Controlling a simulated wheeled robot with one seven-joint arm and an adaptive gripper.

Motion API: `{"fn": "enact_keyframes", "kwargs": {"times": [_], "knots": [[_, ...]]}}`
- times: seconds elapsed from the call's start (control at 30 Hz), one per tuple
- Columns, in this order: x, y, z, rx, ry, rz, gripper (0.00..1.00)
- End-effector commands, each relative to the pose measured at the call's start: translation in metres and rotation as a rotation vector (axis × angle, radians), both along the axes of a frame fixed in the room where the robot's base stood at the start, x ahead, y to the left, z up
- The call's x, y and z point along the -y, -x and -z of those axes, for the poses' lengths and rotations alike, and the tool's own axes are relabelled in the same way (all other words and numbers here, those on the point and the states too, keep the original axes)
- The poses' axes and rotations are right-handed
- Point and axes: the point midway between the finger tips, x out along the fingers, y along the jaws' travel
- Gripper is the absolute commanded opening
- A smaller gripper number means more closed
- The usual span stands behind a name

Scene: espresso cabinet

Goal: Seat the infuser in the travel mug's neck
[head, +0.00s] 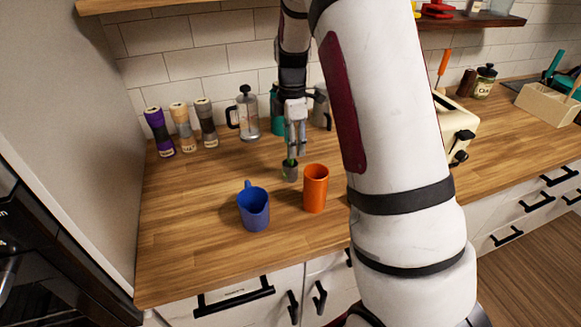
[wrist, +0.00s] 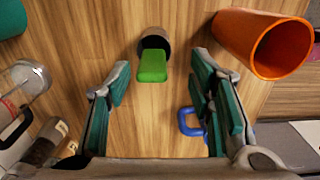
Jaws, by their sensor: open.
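The infuser, a small dark grey cup with a green grip on top, stands upright on the wooden counter; its cup (head: 290,174) shows in the head view. In the wrist view its green grip (wrist: 152,67) lies ahead of and roughly between the fingertips. The orange open-topped cylinder, which looks like the travel mug (head: 315,190), stands upright just right of the infuser; it also shows in the wrist view (wrist: 262,45) at upper right. My gripper (head: 296,150) points down above the infuser. It is open and empty, its teal-padded fingers (wrist: 160,82) apart.
A blue mug (head: 254,209) with a handle stands front left of the orange one. Several grinders (head: 182,126), a glass press (head: 247,113) and a teal item (head: 277,115) line the back. A cream toaster (head: 455,125) is right. The left counter is clear.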

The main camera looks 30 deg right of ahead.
Motion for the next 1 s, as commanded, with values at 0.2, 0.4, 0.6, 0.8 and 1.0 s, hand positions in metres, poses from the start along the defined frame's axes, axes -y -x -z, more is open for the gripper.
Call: {"fn": "enact_keyframes", "kwargs": {"times": [0.2,0.4,0.6,0.8,1.0], "knots": [[0.000,-0.003,0.018,-0.003,0.000,0.001,0.48],[-0.001,-0.007,0.043,-0.001,0.001,0.001,0.48],[-0.001,-0.008,0.054,0.002,0.000,0.001,0.48],[-0.001,-0.008,0.053,0.002,0.000,0.001,0.42],[-0.001,-0.008,0.053,0.002,0.000,0.001,0.00]]}}
